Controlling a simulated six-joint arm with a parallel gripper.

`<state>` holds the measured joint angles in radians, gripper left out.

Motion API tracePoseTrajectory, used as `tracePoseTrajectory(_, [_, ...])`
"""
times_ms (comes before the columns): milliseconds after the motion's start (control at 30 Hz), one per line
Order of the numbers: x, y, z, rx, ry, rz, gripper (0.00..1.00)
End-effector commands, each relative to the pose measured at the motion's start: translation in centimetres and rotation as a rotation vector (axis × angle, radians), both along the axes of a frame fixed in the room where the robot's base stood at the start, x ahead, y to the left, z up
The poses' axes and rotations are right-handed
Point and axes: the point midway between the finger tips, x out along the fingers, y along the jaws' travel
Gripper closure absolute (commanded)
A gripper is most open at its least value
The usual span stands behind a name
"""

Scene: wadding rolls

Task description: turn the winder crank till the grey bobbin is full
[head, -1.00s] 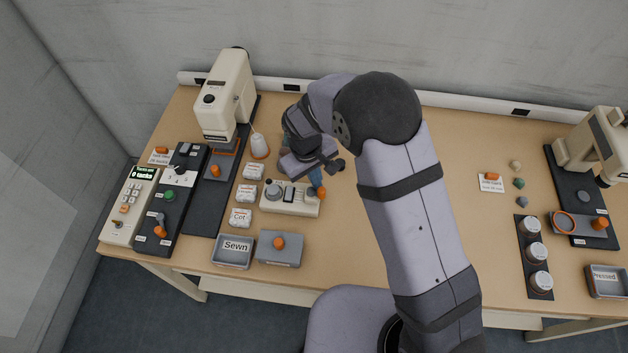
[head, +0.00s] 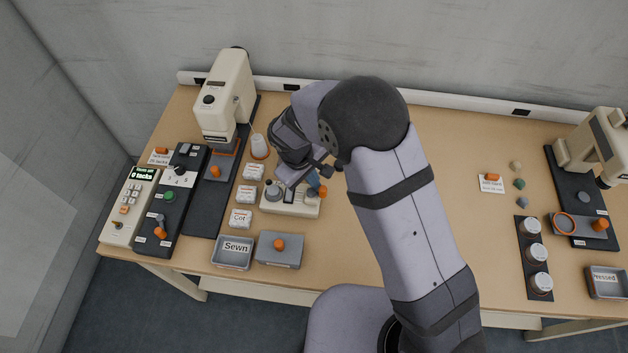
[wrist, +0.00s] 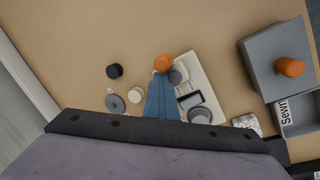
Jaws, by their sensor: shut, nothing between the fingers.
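The winder (head: 300,209) is a cream block on the table left of centre, also in the wrist view (wrist: 211,98). The grey bobbin (head: 273,191) stands at its left end and shows as a grey round top in the wrist view (wrist: 200,115). The crank's orange knob (head: 322,191) is at the right end; in the wrist view the knob (wrist: 163,62) sits beside a grey hub (wrist: 178,76). My gripper (wrist: 162,78) has its blue fingers shut and empty, tips at or just above the knob; I cannot tell if they touch. How much is wound on the bobbin is unclear.
A cream machine (head: 225,95) stands behind. Small round pieces (wrist: 114,71) lie near the winder. The table's middle right is clear.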

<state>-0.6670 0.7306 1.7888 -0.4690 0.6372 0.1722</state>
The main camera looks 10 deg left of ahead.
Motion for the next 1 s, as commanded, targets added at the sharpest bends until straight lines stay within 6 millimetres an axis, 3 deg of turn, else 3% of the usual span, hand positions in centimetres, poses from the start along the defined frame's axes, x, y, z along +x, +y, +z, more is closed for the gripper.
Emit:
tracePoseTrajectory(33, [-5.9,6.1,-0.4,0.225,0.164,-0.351,1.00])
tracePoseTrajectory(1000, [-7.7,6.7,-0.4,0.222,0.164,-0.353,1.00])
